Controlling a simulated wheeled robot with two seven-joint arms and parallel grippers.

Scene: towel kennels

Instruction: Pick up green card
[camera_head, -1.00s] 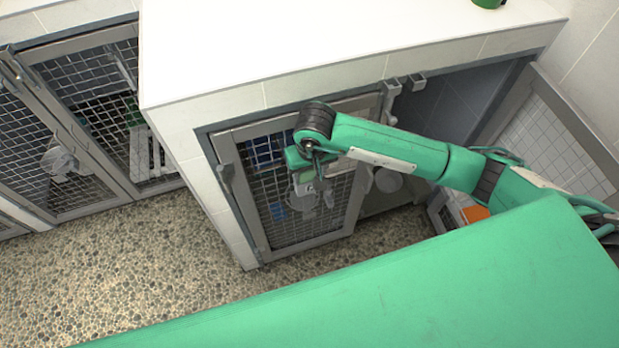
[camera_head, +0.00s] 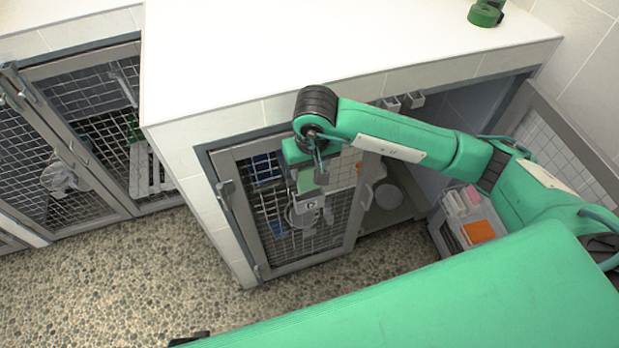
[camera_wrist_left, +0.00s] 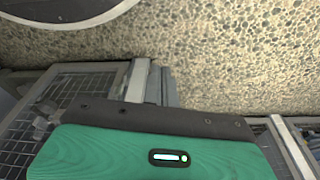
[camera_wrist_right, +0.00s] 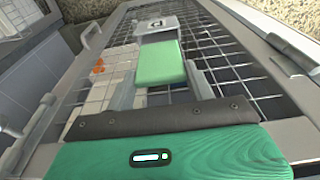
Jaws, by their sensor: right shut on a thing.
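The green card (camera_wrist_right: 160,64) is between the fingers of my right gripper (camera_wrist_right: 160,82), which is shut on it. In the head view the card (camera_head: 307,181) shows below the right gripper (camera_head: 312,172), in front of the mesh door (camera_head: 278,200). A white tag (camera_wrist_right: 157,25) with a dark symbol lies just beyond the card in the right wrist view; I cannot tell whether they touch. My left gripper (camera_wrist_left: 155,83) shows in the left wrist view with its grey fingers close together and nothing visible between them.
The white counter (camera_head: 330,50) runs above the kennel, with a green object (camera_head: 486,13) at its back edge. A bin with an orange item (camera_head: 478,232) stands right of the mesh door. More mesh kennels (camera_head: 50,160) are at left. The pebbled floor (camera_head: 130,270) is clear.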

